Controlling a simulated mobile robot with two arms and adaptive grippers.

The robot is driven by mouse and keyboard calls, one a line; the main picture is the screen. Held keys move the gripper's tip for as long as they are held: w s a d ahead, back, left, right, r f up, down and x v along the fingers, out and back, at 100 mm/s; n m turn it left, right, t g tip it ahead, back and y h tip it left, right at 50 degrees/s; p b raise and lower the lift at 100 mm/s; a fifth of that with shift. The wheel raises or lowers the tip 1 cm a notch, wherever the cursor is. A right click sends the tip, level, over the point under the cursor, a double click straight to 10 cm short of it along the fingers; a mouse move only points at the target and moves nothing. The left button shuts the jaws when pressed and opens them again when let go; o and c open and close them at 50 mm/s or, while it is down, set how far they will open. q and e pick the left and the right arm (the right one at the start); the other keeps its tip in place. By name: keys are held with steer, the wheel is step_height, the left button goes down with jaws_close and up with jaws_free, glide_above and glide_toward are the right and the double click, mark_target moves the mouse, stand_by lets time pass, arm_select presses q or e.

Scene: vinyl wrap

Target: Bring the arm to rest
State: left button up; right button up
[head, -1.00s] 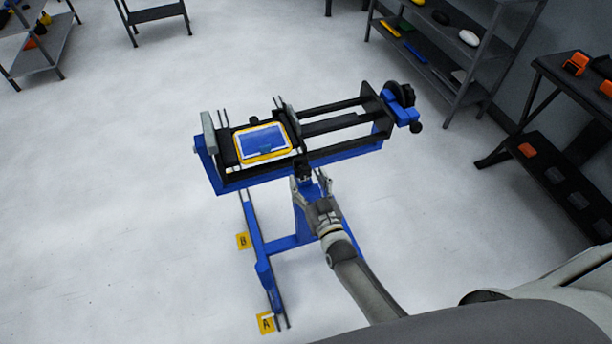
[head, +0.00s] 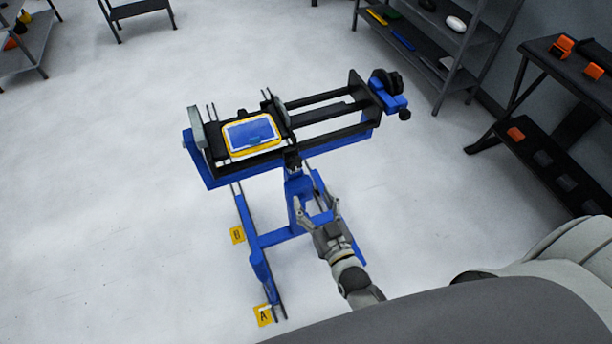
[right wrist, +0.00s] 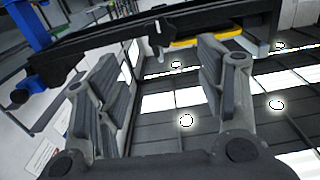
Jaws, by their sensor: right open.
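My right gripper (head: 318,212) is open and empty in the head view, in front of the blue and black stand (head: 268,240) and apart from its black top frame. Its two fingers (right wrist: 160,85) show spread in the right wrist view with nothing between them. A tablet-like thing with a yellow rim and blue face (head: 250,134) lies on the left part of the stand's top. Its yellow edge also shows from below in the right wrist view (right wrist: 205,38). My left gripper is not in view.
Yellow floor markers B (head: 237,234) and A (head: 263,315) lie by the stand's base. A dark table (head: 560,80) with orange items stands at the right. Shelves (head: 440,45) with small items stand at the back right.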

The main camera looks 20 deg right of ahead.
steer(key=s+f+n+g+y+b, duration=0.1)
steer(key=s+f+g, duration=0.5)
steer(key=f, duration=0.8)
steer(key=s+f+n+g+b, duration=0.1)
steer(key=s+f+g, duration=0.2)
steer(key=s+f, duration=0.8)
steer(key=s+d+f+g+b, duration=0.1)
steer(key=s+d+f+g, duration=0.2)
steer(key=s+f, duration=0.5)
steer(key=s+d+f+g+h+b, duration=0.1)
steer(key=s+d+f+g, duration=0.2)
steer(key=s+f+g, duration=0.2)
steer(key=s+f, duration=0.3)
steer(key=s, duration=0.4)
steer(key=shift+s+f+h, duration=0.3)
steer(key=shift+s+f, duration=0.05)
